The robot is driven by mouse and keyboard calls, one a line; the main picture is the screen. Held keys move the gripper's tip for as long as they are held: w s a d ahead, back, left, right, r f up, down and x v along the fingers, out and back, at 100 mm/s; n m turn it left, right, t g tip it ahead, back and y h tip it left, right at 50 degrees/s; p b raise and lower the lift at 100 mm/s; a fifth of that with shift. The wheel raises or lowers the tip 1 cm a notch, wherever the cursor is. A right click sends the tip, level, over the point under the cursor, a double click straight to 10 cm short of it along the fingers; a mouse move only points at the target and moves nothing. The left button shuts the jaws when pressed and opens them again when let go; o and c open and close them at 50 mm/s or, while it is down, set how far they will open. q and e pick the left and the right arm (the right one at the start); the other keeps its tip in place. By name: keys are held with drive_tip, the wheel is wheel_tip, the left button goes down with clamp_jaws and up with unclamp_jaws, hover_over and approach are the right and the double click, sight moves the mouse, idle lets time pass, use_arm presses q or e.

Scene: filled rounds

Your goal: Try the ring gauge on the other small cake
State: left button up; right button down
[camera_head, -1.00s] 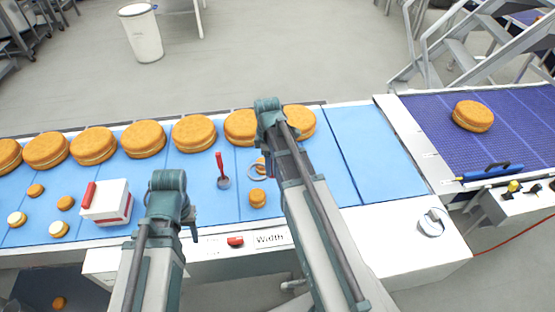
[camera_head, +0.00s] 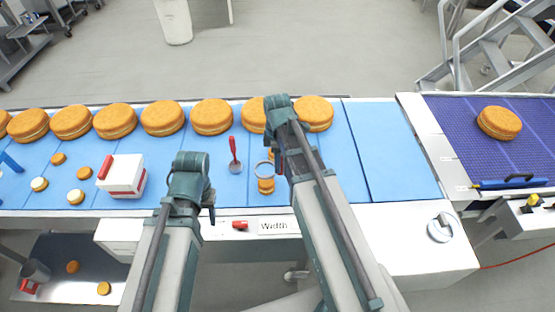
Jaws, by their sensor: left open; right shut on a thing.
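The ring gauge (camera_head: 256,169), a thin pale ring, is held by my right gripper (camera_head: 279,163), which is shut on it above the blue belt. A small orange-brown cake (camera_head: 266,186) stands just in front of the ring; the ring overlaps its top in the picture, and I cannot tell whether they touch. Another small cake (camera_head: 271,155) shows behind the ring, partly hidden by my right arm. My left gripper (camera_head: 211,212) is open and empty at the belt's near edge, partly hidden by its own arm.
Large cakes (camera_head: 211,116) line the far side of the blue belt (camera_head: 337,170). A white and red box (camera_head: 122,176) and several small cakes (camera_head: 82,173) are further left. A purple conveyor (camera_head: 460,130) stands at right.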

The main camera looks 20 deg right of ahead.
drive_tip(key=shift+f+b, duration=1.95)
drive_tip(key=shift+f, duration=0.2)
drive_tip(key=shift+f+b, duration=3.25)
drive_tip(key=shift+r, duration=0.1)
drive_tip(key=shift+r+p, duration=4.85)
drive_tip(key=shift+p, duration=0.1)
